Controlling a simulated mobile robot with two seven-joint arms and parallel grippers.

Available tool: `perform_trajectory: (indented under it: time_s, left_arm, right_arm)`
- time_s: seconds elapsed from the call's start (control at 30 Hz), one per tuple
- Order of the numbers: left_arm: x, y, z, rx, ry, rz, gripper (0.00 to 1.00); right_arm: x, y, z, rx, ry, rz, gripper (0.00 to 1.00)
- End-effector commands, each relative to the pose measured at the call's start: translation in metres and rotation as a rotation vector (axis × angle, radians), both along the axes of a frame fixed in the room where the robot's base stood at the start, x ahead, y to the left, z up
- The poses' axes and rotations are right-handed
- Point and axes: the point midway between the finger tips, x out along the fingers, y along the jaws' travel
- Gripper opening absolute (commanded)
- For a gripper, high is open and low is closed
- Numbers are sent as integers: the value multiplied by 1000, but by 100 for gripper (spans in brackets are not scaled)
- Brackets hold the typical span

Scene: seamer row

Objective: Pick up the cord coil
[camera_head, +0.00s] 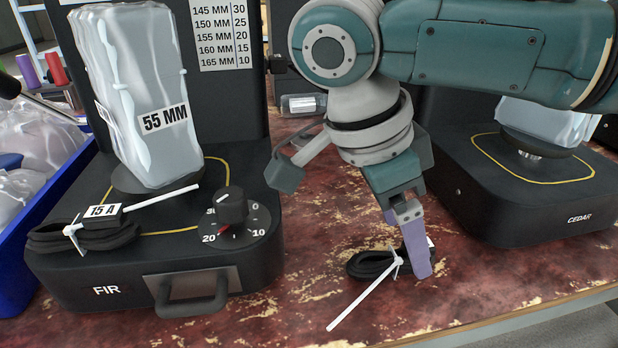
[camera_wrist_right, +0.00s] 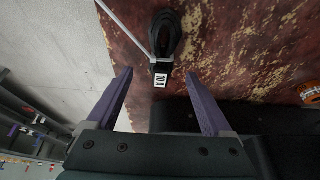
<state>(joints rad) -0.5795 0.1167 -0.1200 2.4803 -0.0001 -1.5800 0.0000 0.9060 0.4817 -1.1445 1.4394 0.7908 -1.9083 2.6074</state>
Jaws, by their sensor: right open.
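A black cord coil (camera_head: 370,264) with a white cable tie lies on the worn red-brown tabletop between two machines. In the right wrist view the coil (camera_wrist_right: 166,36) lies beyond the fingertips, its small white tag towards the gripper. My right gripper (camera_head: 417,262) is over the coil's right side; one purple finger covers part of it. The right wrist view shows both fingers of this gripper (camera_wrist_right: 158,74) spread apart with nothing between them. A second black cord coil (camera_head: 88,238), tagged 15 A, rests on the FIR machine base (camera_head: 120,272). My left gripper is out of view.
The FIR machine, with a dial (camera_head: 232,212) and front handle (camera_head: 190,295), stands left. The CEDAR machine (camera_head: 540,205) stands right. A blue bin (camera_head: 45,225) with clear bags is at far left. The table's front edge (camera_head: 500,318) is close; tabletop around the coil is free.

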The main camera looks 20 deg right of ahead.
Motion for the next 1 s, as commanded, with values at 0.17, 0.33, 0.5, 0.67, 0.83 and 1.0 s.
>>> perform_trajectory:
  time_s: [0.17,0.33,0.5,0.67,0.83,1.0]
  left_arm:
    - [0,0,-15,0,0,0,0]
    - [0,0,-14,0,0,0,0]
    - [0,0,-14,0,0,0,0]
    - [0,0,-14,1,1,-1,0]
    - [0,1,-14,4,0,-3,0]
    - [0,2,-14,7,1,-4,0]
  right_arm:
    - [-1,-11,-26,-1,0,1,85]
    - [-1,-12,-29,1,-1,3,85]
    - [-1,-12,-29,1,-1,4,80]
    - [-1,-12,-29,1,-1,4,62]
    - [-1,-12,-29,2,-1,4,43]
    - [-1,-12,-29,2,-1,4,24]
